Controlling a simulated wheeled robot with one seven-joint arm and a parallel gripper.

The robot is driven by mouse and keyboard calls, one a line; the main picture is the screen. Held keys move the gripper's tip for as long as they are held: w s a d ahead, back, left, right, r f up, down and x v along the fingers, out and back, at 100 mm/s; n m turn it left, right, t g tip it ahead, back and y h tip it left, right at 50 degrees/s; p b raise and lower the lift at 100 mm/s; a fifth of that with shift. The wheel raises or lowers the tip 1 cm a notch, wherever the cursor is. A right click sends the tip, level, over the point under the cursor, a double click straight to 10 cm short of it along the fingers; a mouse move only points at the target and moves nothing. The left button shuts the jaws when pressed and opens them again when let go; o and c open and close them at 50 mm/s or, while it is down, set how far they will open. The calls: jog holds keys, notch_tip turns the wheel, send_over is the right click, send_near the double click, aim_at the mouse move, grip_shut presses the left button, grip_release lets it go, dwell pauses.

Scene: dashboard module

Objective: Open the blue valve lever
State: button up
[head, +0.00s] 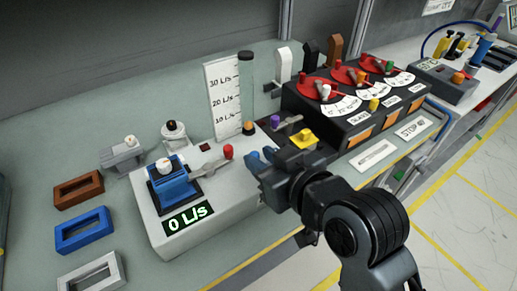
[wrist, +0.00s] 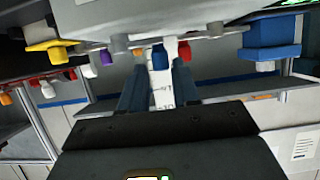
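The blue valve (head: 175,188) sits on a white box at the left in the head view, with a white knob on top. A grey lever arm runs right from it to a red knob (head: 228,152). The display on the box reads 0 L/s. In the wrist view, the blue valve (wrist: 270,38) is at upper right and the red knob (wrist: 183,48) is near the top middle. My gripper (head: 260,166) is to the right of the red knob, apart from it.
A dark console (head: 345,115) with red dials stands to the right, with a yellow knob (head: 303,138) near my gripper. A clear flow tube (head: 247,90) and scale board stand behind the box. Brown, blue (head: 83,230) and white frames lie at left.

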aim_at(254, 154)
jog(key=shift+x, duration=1.65)
grip_shut()
